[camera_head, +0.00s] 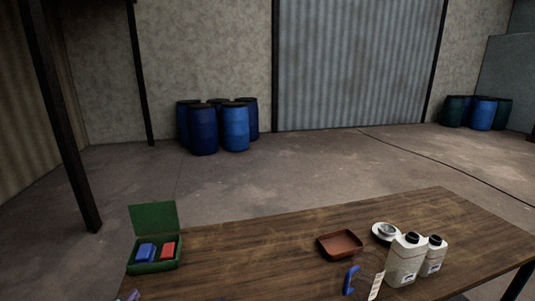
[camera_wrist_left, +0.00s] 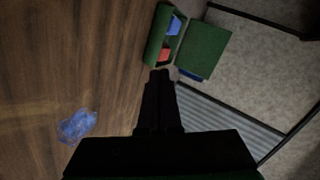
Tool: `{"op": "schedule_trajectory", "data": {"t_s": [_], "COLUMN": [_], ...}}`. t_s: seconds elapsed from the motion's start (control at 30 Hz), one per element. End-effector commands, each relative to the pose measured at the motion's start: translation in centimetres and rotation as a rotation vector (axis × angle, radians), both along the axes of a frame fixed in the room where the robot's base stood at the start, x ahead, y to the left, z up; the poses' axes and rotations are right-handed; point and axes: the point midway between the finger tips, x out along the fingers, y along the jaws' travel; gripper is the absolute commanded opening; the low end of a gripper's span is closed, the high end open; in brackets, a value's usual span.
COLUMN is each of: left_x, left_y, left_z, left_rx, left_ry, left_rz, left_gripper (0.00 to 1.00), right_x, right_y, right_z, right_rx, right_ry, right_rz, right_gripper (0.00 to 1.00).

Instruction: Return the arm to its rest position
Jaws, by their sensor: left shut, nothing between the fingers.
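My left gripper (camera_wrist_left: 160,76) shows in the left wrist view with its two dark fingers together and nothing between them. Its tips appear just below the open green box (camera_wrist_left: 154,48) in that picture; the height gap cannot be told. The box also shows in the head view (camera_head: 154,267), at the left end of the wooden table (camera_head: 250,262), lid up, with a blue block (camera_head: 146,252) and a red block (camera_head: 168,249) inside. I cannot make out my left gripper in the head view. My right gripper is in neither view.
A crumpled bluish clear item (camera_wrist_left: 77,126) lies on the table. At the table's right are a red-brown tray (camera_head: 340,244), a white dish (camera_head: 386,232), two white jugs (camera_head: 406,262) with dark caps and a blue-handled item (camera_head: 350,279). The table's middle is clear. Blue drums (camera_head: 204,130) stand far behind.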

Motion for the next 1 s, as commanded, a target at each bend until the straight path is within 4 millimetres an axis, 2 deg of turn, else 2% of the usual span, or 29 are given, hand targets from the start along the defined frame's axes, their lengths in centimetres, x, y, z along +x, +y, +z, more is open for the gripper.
{"op": "schedule_trajectory", "data": {"t_s": [0.2,0.4,0.6,0.77,1.0], "left_x": [-5.3,-10.5,-16.0,-20.3,-19.4], "left_y": [-3.2,-6.2,-9.3,-11.9,-12.0], "left_z": [-3.7,-6.0,-7.1,-7.2,-14.0], "left_rx": [-0.256,-0.466,-0.655,-0.792,-0.780], "left_ry": [0.138,0.283,0.437,0.565,0.600], "left_rz": [0.151,0.284,0.406,0.497,0.510], "left_gripper": [0.00,0.00,0.00,0.00,0.00], "right_x": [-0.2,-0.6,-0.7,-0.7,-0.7], "right_y": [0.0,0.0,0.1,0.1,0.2], "right_z": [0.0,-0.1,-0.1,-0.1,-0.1], "right_rx": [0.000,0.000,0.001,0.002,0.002], "right_ry": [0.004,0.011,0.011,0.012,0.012], "right_rz": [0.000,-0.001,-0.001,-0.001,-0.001], "right_gripper": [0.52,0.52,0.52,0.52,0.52]}}
